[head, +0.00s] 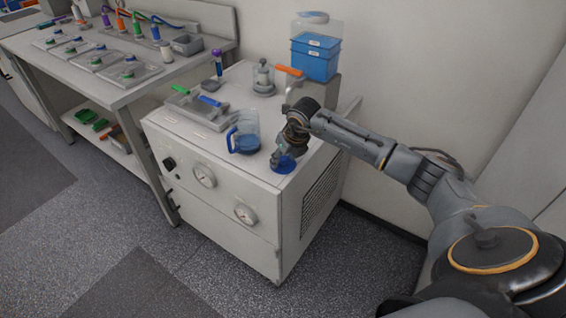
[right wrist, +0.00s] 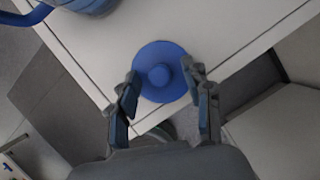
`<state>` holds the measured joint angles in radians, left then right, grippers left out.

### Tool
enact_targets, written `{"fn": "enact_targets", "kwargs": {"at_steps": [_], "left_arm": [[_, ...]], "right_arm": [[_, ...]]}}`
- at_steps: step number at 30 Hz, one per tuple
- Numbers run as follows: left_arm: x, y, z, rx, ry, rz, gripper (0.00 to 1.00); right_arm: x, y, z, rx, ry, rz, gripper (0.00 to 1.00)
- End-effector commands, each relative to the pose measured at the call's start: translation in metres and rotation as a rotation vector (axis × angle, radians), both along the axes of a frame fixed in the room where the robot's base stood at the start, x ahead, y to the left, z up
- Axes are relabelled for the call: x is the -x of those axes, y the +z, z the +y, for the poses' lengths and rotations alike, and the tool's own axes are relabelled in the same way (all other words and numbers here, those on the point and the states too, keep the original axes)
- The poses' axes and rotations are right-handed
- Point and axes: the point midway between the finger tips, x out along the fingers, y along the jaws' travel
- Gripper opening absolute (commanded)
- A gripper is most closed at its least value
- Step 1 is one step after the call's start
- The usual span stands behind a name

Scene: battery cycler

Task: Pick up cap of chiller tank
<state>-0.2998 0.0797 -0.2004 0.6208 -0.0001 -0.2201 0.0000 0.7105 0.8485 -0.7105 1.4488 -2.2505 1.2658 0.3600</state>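The blue round cap (head: 284,163) lies on the white top of the chiller cabinet (head: 216,195), close to its right front corner. In the right wrist view the cap (right wrist: 160,72) is a flat disc with a raised round knob in its middle. My right gripper (head: 281,157) is above the cap. I cannot tell whether the fingertips touch the disc. My left gripper is not in view.
A clear jug with blue liquid (head: 245,138) stands just left of the cap. A workbench (head: 110,85) stands at the left.

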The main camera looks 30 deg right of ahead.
Motion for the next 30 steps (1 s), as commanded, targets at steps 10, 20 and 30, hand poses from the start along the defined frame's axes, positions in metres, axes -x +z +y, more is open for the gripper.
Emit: {"fn": "enact_targets", "kwargs": {"at_steps": [10, 20, 30], "left_arm": [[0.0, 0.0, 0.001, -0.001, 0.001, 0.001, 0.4], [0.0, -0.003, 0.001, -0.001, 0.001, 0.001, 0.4], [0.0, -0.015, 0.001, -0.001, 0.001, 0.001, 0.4]], "right_arm": [[0.0, 0.001, 0.0, 0.0, 0.0, 0.0, 0.02], [-0.001, 0.007, 0.0, -0.001, 0.0, -0.004, 0.02], [0.022, 0.06, 0.009, 0.002, 0.005, -0.007, 0.02]]}}
